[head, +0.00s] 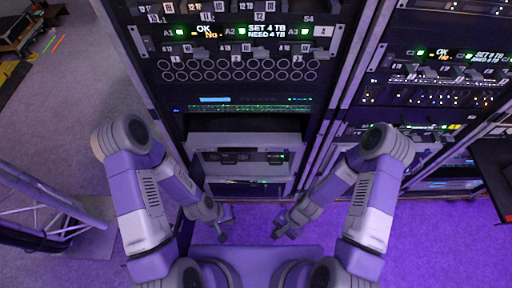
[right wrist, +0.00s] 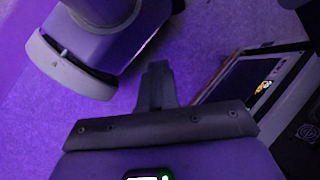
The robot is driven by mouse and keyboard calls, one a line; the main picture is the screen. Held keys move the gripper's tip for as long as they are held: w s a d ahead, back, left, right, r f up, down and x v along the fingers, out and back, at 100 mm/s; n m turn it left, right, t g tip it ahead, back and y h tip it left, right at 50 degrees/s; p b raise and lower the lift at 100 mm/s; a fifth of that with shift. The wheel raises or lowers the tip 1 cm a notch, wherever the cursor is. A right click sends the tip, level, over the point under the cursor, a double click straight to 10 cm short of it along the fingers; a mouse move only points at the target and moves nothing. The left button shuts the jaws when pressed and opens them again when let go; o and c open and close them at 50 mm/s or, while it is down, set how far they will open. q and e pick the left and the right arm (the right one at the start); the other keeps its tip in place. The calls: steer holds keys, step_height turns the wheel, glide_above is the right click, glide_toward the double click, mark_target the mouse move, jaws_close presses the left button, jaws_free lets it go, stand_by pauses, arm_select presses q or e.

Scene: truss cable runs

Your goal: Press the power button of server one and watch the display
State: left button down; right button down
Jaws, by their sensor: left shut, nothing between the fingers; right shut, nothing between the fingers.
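The middle rack (head: 245,100) holds grey server units (head: 240,140) low down, with small green lights on their fronts. I cannot tell which one is server one, and no power button can be made out. A lit display (head: 265,30) at the top of the rack reads "SET 4 TB NEED 4 TB", with "OK" and "No" to its left. My left gripper (head: 225,220) is shut and empty, low in front of the rack. My right gripper (head: 286,224) is shut and empty to its right; its closed fingers also show in the right wrist view (right wrist: 156,86).
A second rack (head: 430,90) with a similar lit display (head: 490,57) stands at the right. A metal truss (head: 45,215) is at the lower left. In the right wrist view a dark screen (right wrist: 255,82) with an orange mark lies right of the fingers. Purple-lit floor (head: 445,235) is open at lower right.

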steer(key=s+a+m+g+y, duration=0.1)
steer(key=a+m+g+y, duration=0.1)
steer(key=a+m+y, duration=0.4)
steer(key=w+a+r+m+t+y+b, duration=0.2)
steer(key=w+a+m+t+y, duration=0.25)
steer(key=w+a+m, duration=0.35)
steer(key=w+d+m+t, duration=0.3)
steer(key=w+m+t, duration=0.4)
steer(key=m, duration=0.1)
steer(key=w+d+m+t+h, duration=0.1)
steer(key=w+d+m+t, duration=0.3)
steer(key=w+m+t, duration=0.3)
steer(key=shift+w+d+r+m+t, duration=0.15)
steer(key=shift+w+r+m+t, duration=0.2)
steer(key=shift+m+t, duration=0.6)
steer(key=shift+s+m+g+h, duration=0.1)
steer(key=shift+m+g+h, duration=0.15)
steer(key=shift+g, duration=0.05)
steer(key=w+b, duration=0.4)
steer(key=w, duration=0.4)
steer(key=shift+w, duration=0.4)
steer(key=shift+w+b, duration=0.1)
steer(key=shift+b, duration=0.25)
